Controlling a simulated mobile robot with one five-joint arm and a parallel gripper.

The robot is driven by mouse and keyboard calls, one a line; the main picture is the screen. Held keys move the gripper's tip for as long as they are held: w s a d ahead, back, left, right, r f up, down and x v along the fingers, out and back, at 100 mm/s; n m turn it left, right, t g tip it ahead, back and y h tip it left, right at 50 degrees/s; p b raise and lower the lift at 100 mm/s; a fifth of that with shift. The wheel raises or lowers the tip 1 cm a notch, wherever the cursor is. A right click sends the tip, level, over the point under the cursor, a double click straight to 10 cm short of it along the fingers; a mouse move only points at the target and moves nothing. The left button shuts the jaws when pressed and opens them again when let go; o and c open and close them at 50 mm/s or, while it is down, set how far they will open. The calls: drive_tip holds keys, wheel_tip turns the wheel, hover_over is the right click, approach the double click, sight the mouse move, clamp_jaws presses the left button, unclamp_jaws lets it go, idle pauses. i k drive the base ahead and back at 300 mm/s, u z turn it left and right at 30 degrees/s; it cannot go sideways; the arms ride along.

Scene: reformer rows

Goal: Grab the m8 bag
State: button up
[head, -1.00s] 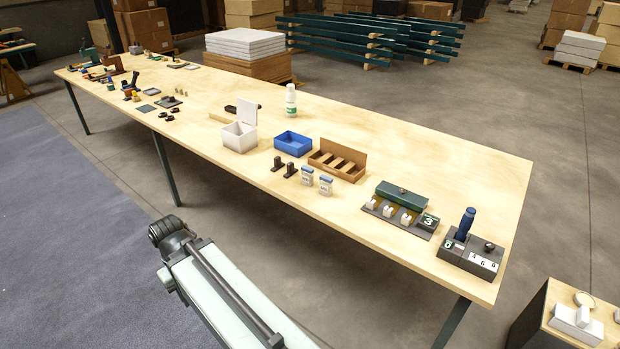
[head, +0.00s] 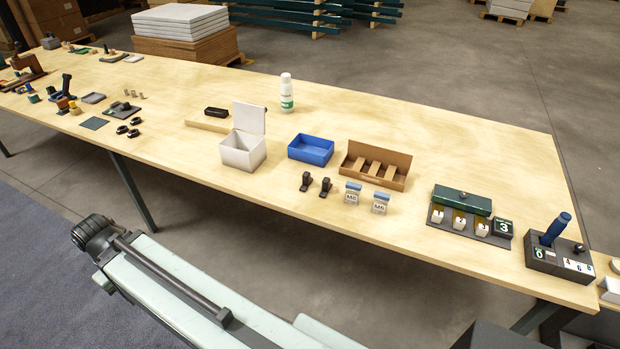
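Two small clear bags with blue tops and white labels stand side by side near the front edge of the long table: a left bag (head: 351,194) and a right bag (head: 381,203). Their printed labels are too small to read surely, so I cannot tell which is the m8 bag. My pale green arm crosses the lower left of the head view, in front of the table and apart from the bags. My gripper's fingers do not show.
Two black clips (head: 315,184) stand just left of the bags. Behind are an open white box (head: 242,151), a blue bin (head: 311,150) and a brown divided tray (head: 376,166). A green-lidded unit (head: 462,202) stands to the right. Bare wood (head: 290,215) lies in front of the clips.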

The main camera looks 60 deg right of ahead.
sight(353, 192)
drive_tip(key=i, duration=0.8)
drive_tip(key=z, duration=0.55)
drive_tip(key=i, duration=0.5)
drive_tip(key=z, duration=0.1)
